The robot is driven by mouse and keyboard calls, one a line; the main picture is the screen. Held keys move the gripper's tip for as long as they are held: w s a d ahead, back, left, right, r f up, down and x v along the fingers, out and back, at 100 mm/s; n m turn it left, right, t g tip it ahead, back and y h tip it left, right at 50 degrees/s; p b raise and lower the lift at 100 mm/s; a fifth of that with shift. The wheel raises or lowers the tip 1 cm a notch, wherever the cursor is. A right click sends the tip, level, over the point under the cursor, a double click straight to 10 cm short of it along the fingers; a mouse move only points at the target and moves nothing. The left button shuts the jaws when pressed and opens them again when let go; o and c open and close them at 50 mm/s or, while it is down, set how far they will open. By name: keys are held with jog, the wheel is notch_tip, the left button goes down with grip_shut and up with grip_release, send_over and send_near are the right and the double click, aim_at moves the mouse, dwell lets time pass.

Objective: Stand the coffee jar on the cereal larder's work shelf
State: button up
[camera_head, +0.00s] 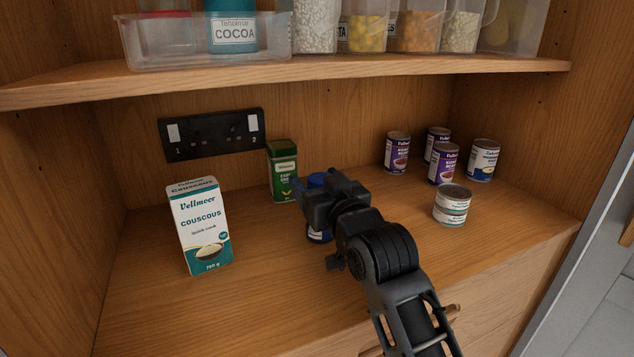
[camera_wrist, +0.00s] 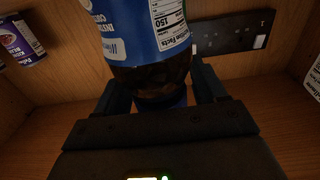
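The coffee jar (camera_head: 319,236) has a blue lid and a blue label. It appears upright on or just above the wooden work shelf (camera_head: 290,300), mostly hidden behind my gripper (camera_head: 312,188). In the wrist view the jar (camera_wrist: 150,35) appears upside down, with dark contents. Its lid end lies between the two fingers of my gripper (camera_wrist: 160,92), one on each side and close to it. Whether the fingers press on the jar cannot be made out. Contact between the jar's base and the shelf is also unclear.
A couscous box (camera_head: 203,228) stands left, and a green tin (camera_head: 283,172) stands close behind the jar. Several cans, including a front can (camera_head: 452,205), stand right. A socket (camera_head: 212,134) is on the back wall. An upper shelf (camera_head: 300,77) with containers hangs above. The front left is clear.

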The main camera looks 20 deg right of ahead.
jog(key=shift+o, duration=0.5)
jog(key=shift+r, duration=0.1)
jog(key=shift+s, duration=0.1)
jog(key=s, duration=1.1)
jog(key=shift+s+b, duration=0.35)
jog(key=shift+s, duration=0.05)
